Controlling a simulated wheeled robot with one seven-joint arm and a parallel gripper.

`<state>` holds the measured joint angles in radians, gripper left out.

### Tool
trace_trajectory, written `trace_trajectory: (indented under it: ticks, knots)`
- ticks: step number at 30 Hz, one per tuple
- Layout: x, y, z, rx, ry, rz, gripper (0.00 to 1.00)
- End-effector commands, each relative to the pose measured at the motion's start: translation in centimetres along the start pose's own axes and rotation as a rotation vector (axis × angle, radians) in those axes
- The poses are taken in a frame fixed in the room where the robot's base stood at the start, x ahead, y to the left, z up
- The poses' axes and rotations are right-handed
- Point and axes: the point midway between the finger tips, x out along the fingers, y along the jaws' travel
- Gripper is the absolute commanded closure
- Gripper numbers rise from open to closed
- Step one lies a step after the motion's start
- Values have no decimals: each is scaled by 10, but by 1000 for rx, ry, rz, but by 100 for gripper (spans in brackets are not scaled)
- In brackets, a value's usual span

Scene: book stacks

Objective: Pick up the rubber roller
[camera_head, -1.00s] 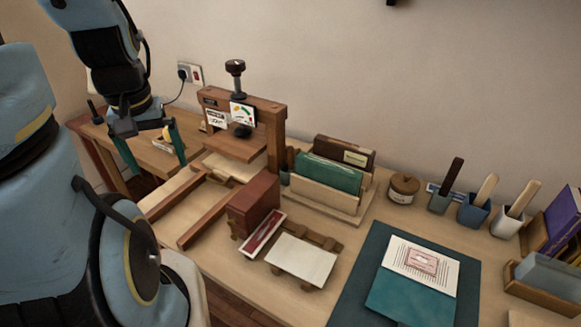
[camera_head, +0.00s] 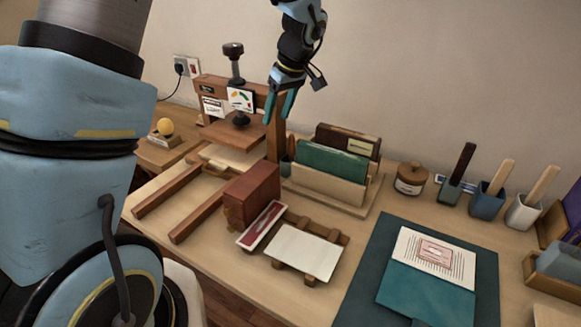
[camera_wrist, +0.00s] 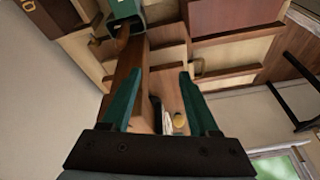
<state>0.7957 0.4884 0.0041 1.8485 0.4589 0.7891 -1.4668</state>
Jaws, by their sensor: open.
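My gripper (camera_head: 279,108) is open and empty, with teal fingers pointing down, high beside the right post of the wooden press (camera_head: 275,135). I cannot identify the rubber roller with certainty. A small item with a brown wooden top (camera_head: 291,148) stands in a grey-green holder (camera_head: 286,167) between the press post and the book rack; it is partly hidden and may be the roller. In the wrist view, both fingers (camera_wrist: 161,80) are apart, with a small tan knob (camera_wrist: 180,119) beyond them near a dark and white item.
The rack of folders (camera_head: 330,185) stands right of the press. A lidded jar (camera_head: 410,179) and several handled cups line the back. A teal mat (camera_head: 365,270) is at right.

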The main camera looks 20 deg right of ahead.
Motion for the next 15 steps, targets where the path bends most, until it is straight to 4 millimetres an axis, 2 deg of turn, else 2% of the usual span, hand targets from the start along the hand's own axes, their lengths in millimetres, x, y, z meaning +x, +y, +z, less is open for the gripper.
trace_trajectory:
  ticks: [1,3,6,10,15]
  knots:
    - [4,23,13,-23,25,5,39]
    - [3,44,23,-65,55,10,39]
    - [0,63,33,-108,84,19,39]
    - [6,70,35,-132,97,21,39]
    - [31,69,32,-133,95,19,39]
